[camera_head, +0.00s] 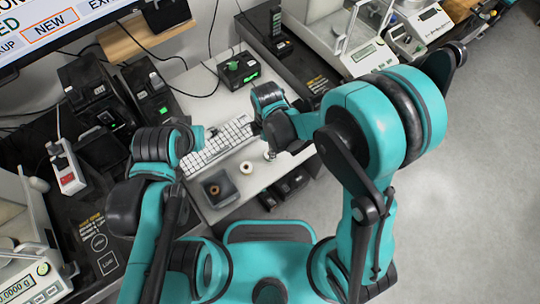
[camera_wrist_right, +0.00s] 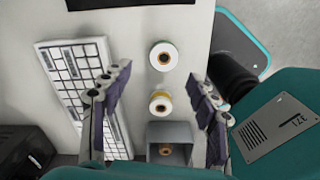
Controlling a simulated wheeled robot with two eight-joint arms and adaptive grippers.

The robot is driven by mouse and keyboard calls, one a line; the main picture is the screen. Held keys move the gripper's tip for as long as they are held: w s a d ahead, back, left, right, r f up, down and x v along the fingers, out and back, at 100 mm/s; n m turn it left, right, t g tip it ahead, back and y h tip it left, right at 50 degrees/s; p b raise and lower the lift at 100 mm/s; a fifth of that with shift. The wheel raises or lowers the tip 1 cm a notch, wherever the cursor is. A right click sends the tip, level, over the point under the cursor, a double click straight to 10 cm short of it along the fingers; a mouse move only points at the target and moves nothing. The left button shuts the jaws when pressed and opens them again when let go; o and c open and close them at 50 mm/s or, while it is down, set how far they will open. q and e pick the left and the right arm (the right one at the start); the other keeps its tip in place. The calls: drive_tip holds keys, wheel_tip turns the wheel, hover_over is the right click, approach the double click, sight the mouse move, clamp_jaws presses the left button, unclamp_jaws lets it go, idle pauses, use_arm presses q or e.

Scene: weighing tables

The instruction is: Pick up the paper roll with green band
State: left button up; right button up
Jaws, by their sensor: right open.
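In the right wrist view one white paper roll (camera_wrist_right: 163,56) stands on the white table near the top. A second white roll (camera_wrist_right: 160,103) lies between the spread fingers of my right gripper (camera_wrist_right: 164,92), with space on both sides. A third roll (camera_wrist_right: 165,150) is in a grey square box (camera_wrist_right: 180,132). In the head view a white roll (camera_head: 246,167) stands by the box (camera_head: 218,188). My right gripper (camera_head: 263,138) is above the table there. My left gripper (camera_head: 203,134) is near the keyboard; its jaws are unclear.
A white keyboard (camera_head: 215,143) lies beside the rolls. A black device with a green button (camera_head: 238,69) is behind it. Weighing scales (camera_head: 372,55) stand at the back right, and black equipment fills the left table. Open floor (camera_head: 480,150) is on the right.

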drive_tip(key=f+b, duration=0.1)
drive_tip(key=f, duration=0.2)
drive_tip(key=f+b, duration=0.2)
drive_tip(key=f, duration=0.1)
drive_tip(key=shift+s+d, duration=0.1)
drive_tip(key=shift+d, duration=0.1)
drive_tip(key=shift+r, duration=0.1)
drive_tip(key=c, duration=1.3)
